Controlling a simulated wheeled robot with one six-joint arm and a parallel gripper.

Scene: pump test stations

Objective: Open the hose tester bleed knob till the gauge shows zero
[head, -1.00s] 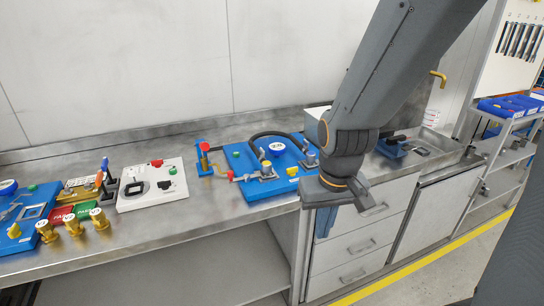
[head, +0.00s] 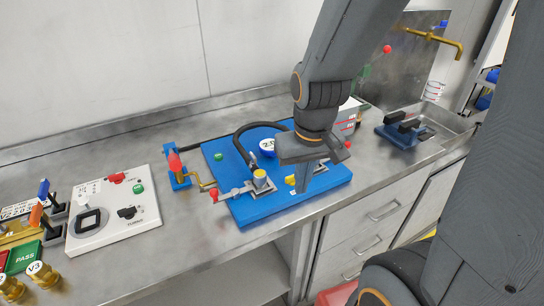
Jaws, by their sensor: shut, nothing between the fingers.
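The hose tester is a blue plate (head: 240,207) on the steel bench, with a black hose (head: 240,142) arching over it. Its round gauge (head: 268,147) has a blue rim and white face. The face is small and partly covered by my gripper, so I cannot read it surely. A yellow knob (head: 290,180) sits near the front of the plate; a green knob (head: 218,157) sits at the back left. Which one is the bleed knob I cannot tell. My gripper (head: 304,188) is shut and empty, pointing down over the plate's right half, just right of the yellow knob.
A red-topped hand pump (head: 178,168) on a blue base stands left of the plate. A red-ended lever (head: 214,196) lies at its left edge. A white panel (head: 115,215) with switches is farther left. A blue vise-like fixture (head: 403,132) is at right. Bare bench lies in front.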

